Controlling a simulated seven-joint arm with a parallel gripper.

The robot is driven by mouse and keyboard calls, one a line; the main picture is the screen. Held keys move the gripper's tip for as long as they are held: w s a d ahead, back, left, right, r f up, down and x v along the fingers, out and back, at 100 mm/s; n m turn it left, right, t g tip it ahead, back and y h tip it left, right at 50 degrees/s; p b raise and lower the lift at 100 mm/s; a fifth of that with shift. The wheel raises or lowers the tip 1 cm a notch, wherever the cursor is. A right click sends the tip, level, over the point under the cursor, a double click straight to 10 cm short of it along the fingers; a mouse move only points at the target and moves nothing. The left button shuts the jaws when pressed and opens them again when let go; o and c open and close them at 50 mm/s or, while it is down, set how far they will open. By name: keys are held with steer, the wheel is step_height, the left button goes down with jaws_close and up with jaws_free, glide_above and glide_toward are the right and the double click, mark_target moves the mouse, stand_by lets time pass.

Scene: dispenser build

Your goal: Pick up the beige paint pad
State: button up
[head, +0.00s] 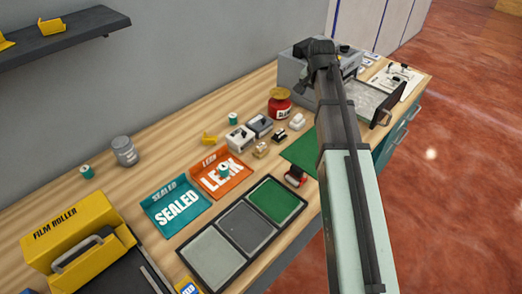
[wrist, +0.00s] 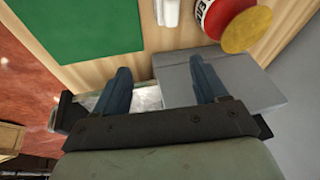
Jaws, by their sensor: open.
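A small beige block (head: 262,150), which looks like the beige paint pad, rests on the wooden workbench (head: 105,228) in the head view. It lies left of the green mat (head: 301,152) and beside a small dark block. I do not see it in the wrist view. My gripper (wrist: 163,90) is open, with two dark blue fingers apart and nothing between them. It is over the far right part of the bench, above the grey box (wrist: 222,78) and a pale tray, well away from the beige block. In the head view my arm hides part of the bench.
A red jar (head: 280,103) and a small white block (head: 297,120) stand near the beige block. Orange LEAK (head: 235,181) and teal SEALED (head: 188,220) trays lie left of it. A yellow film roller box (head: 70,230) is at the left. A dark shelf (head: 70,38) hangs on the wall.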

mark_target(261, 145)
steer(key=s+a+m+g, duration=0.1)
steer(key=s+a+g, duration=0.1)
steer(key=s+a, duration=0.6)
steer(key=s+a+m+g, duration=0.15)
steer(key=s+a, duration=0.25)
steer(key=a, duration=0.7)
steer(key=shift+n+g+y, duration=0.35)
steer(key=shift+n+y, duration=0.05)
steer(key=shift+n, duration=0.05)
step_height(261, 145, down, 9)
steer(key=shift+w+r, duration=0.1)
steer(key=shift+w, duration=0.05)
steer(key=shift+w+d+f, duration=0.1)
steer(key=shift+d+f, duration=0.1)
steer(key=shift+f, duration=0.8)
steer(key=shift+w+d+f, duration=0.1)
steer(key=shift+d+f, duration=0.05)
steer(key=shift+f, duration=1.5)
steer(key=shift+c, duration=0.2)
steer(key=c, duration=1.1)
